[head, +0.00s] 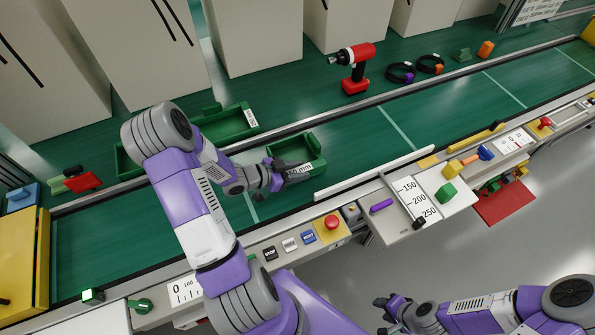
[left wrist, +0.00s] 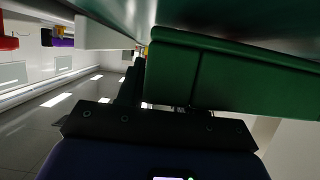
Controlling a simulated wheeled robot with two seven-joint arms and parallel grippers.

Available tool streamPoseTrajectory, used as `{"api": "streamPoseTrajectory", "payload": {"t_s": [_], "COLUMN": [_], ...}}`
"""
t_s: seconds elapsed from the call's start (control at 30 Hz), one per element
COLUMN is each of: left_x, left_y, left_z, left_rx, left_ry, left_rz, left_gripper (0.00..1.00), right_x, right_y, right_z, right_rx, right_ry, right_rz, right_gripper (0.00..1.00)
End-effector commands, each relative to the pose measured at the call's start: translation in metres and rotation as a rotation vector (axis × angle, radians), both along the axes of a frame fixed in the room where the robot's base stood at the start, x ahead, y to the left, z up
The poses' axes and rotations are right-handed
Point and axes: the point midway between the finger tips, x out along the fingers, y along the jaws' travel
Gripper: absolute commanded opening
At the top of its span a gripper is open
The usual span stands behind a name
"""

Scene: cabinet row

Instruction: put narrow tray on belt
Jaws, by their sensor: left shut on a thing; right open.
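The narrow green tray (head: 312,143) is at the near side of the green conveyor belt (head: 400,125), left of the white guide rail. My left gripper (head: 291,173) is shut on its near wall, which has a white label. In the left wrist view the tray (left wrist: 225,75) fills the upper right, close to a green surface; I cannot tell if it rests on the belt or is just above it. Its far end is hidden there. My right gripper (head: 388,306) is open and empty, low over the floor side, away from the belt.
A longer green tray (head: 228,122) stands on the back shelf, partly behind my left arm. A control panel with a red button (head: 331,222) lines the near edge. The belt to the right is clear.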

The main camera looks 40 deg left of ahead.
Motion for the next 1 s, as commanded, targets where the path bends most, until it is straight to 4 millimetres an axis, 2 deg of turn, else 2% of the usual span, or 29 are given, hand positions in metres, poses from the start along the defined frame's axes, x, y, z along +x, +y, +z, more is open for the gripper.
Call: {"api": "streamPoseTrajectory", "payload": {"t_s": [0.57, 0.6, 0.7, 0.77, 1.0], "left_x": [0.0, -0.001, -0.001, -0.002, -0.003], "left_y": [-0.001, -0.001, -0.001, -0.001, -0.001], "left_z": [-0.013, -0.014, -0.015, -0.015, -0.016], "left_rx": [-0.003, -0.005, -0.005, -0.005, -0.006], "left_ry": [0.002, 0.005, 0.007, 0.008, 0.012], "left_rz": [-0.002, 0.0, 0.0, 0.0, 0.001], "left_gripper": [0.0, 0.41, 0.56, 0.61, 0.61], "right_x": [0.0, 0.0, 0.0, 0.0, 0.0], "right_y": [0.0, 0.0, 0.0, 0.0, 0.0], "right_z": [-0.006, -0.006, -0.007, -0.007, -0.007], "right_rx": [0.0, 0.0, 0.0, 0.0, 0.0], "right_ry": [0.0, 0.0, 0.0, 0.0, 0.0], "right_rz": [0.0, 0.0, 0.0, 0.0, 0.0], "right_gripper": [0.43, 0.43, 0.43, 0.43, 0.43]}}
